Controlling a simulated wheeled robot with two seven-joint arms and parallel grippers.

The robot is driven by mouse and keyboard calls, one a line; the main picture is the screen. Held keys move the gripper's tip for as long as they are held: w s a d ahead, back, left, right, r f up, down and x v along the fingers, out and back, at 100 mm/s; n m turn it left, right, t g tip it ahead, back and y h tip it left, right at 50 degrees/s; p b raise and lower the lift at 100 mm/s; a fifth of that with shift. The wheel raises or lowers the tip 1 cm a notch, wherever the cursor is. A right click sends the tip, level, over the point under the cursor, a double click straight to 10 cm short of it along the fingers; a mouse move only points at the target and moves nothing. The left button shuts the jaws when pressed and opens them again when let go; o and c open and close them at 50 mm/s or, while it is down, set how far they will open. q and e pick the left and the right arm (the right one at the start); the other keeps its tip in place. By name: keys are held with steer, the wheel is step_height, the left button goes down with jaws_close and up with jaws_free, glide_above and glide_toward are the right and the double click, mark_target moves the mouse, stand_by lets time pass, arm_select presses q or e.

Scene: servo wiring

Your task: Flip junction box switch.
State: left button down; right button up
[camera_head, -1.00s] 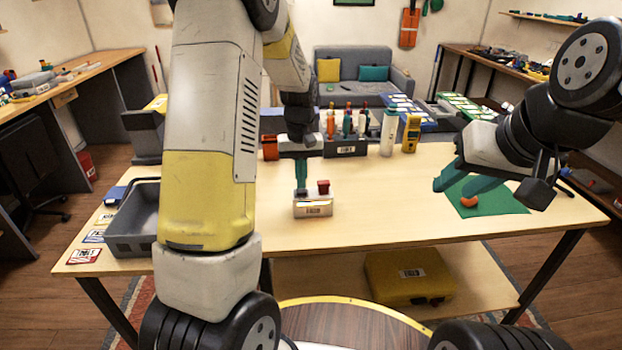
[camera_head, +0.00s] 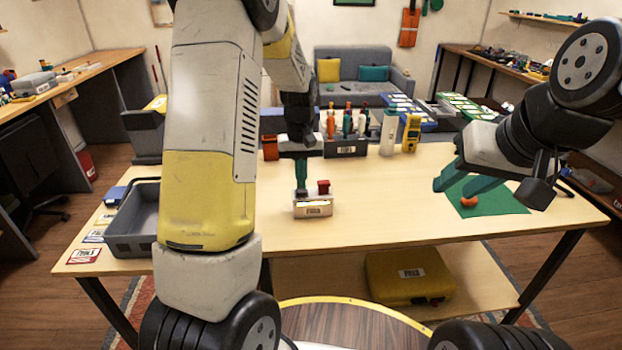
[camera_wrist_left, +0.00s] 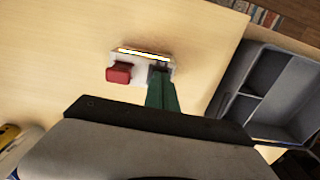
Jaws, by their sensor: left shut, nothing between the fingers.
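The junction box (camera_head: 313,208) is a small pale box with a label on its front, standing on the wooden table. A red switch (camera_head: 323,187) sits on its top right; it also shows in the left wrist view (camera_wrist_left: 119,73). My left gripper (camera_head: 301,190) points down with its green fingers shut and empty, the tips at the top left of the box, beside the red switch. Whether the tips touch the box I cannot tell. In the left wrist view the fingers (camera_wrist_left: 160,80) overlap the box (camera_wrist_left: 142,66). My right gripper (camera_head: 462,187) hangs over the green mat, its fingers apart.
A grey tray (camera_head: 132,243) stands at the table's left with cards beside it. A tool holder (camera_head: 345,148), a white bottle (camera_head: 388,133) and a yellow meter (camera_head: 411,133) stand at the back. An orange object (camera_head: 469,202) is by the right gripper. The table's front middle is clear.

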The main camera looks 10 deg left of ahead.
mark_target(301, 192)
arm_select(q)
steer(key=shift+f, duration=1)
stand_by(0.5)
steer(key=shift+r, duration=3.55)
steer(key=s+r+m+t+h, duration=0.2)
steer(key=s+r+t, duration=0.1)
steer(key=s+r, duration=0.8)
steer(key=s+d+r+m+t, duration=0.1)
steer(key=s+d+r+t, duration=0.1)
steer(key=s, duration=1.1)
steer(key=shift+s+r+m+t, duration=0.15)
steer(key=shift+r+m+t, duration=0.25)
steer(key=shift+r+t, duration=0.25)
